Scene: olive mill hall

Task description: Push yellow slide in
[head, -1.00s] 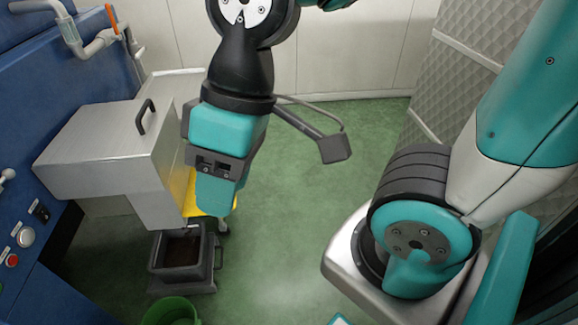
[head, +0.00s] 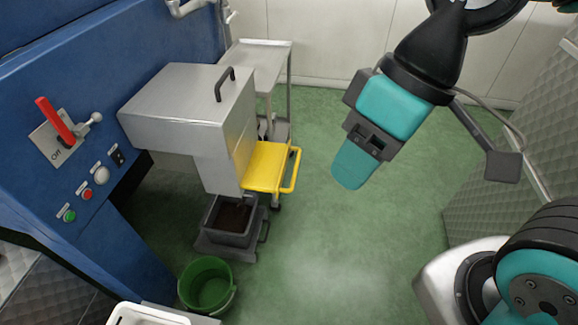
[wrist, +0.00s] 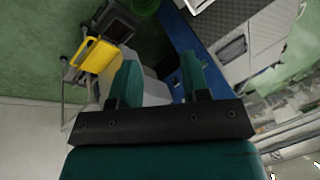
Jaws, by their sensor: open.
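The yellow slide (head: 268,167) sticks out from the right side of the grey metal box (head: 186,108) on the blue machine. It has a yellow bar handle at its outer end. It also shows in the wrist view (wrist: 94,54), at the upper left. My gripper (head: 352,172) hangs in the air to the right of the slide, apart from it, with clear space between. In the wrist view my two teal fingers stand apart with nothing held between them. The slide's inner end is hidden in or behind the box.
A dark bin (head: 231,219) stands below the box, with a green bucket (head: 207,284) in front. A metal cart (head: 262,62) stands behind. The blue panel (head: 75,150) carries a red lever (head: 55,119) and several buttons. Green floor right of the slide is free.

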